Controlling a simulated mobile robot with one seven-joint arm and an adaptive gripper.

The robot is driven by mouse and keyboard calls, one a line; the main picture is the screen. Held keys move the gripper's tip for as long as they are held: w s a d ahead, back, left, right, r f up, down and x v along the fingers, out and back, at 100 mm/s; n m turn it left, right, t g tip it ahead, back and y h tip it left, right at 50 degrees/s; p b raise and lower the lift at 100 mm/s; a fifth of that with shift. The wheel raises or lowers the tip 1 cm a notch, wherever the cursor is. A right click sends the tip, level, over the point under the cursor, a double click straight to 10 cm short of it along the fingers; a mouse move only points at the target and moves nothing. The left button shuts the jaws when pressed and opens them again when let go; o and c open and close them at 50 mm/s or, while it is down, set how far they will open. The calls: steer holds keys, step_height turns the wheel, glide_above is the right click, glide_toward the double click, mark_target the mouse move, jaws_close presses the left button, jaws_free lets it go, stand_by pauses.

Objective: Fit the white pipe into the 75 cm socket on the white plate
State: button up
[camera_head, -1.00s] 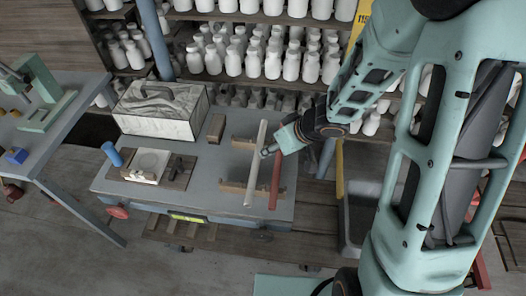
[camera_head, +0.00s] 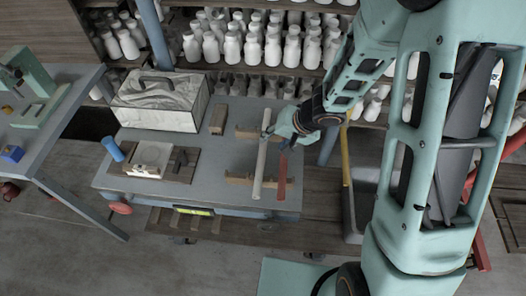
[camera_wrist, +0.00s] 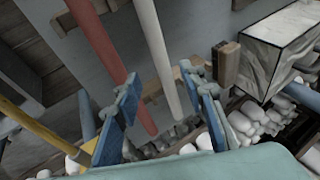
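The white pipe (camera_head: 262,158) lies lengthwise across two wooden rests on the grey bench, beside a red pipe (camera_head: 282,176) on its right. My gripper (camera_head: 272,131) is over the far part of the white pipe. In the wrist view my gripper (camera_wrist: 168,90) is open, its blue fingers wide apart. The white pipe (camera_wrist: 152,42) runs down between the fingers in that picture; the red pipe (camera_wrist: 97,40) passes by the left finger. I cannot tell whether a finger touches either pipe. The white plate (camera_head: 148,159) sits on a wooden base at the bench's left; its socket is not clear.
A blue cylinder (camera_head: 113,150) stands by the plate. A marbled box (camera_head: 160,103) and a wooden block (camera_head: 218,119) are behind. Shelves of white bottles (camera_head: 250,48) close off the back. The bench middle (camera_head: 215,165) is clear. A yellow bar (camera_head: 345,155) stands right of the bench.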

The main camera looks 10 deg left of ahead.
mark_target(264, 148)
steer(key=b+x, duration=0.2)
steer(key=x, duration=0.1)
steer(key=b+x, duration=0.1)
steer(key=x, duration=0.2)
steer(key=shift+s+a+b, duration=0.1)
steer(key=shift+s+b, duration=0.1)
steer(key=shift+b, duration=0.15)
steer(key=shift+w+a+f, duration=0.15)
steer(key=shift+a+f, duration=0.05)
steer(key=shift+f, duration=0.05)
steer(key=shift+r, duration=0.1)
jaws_close()
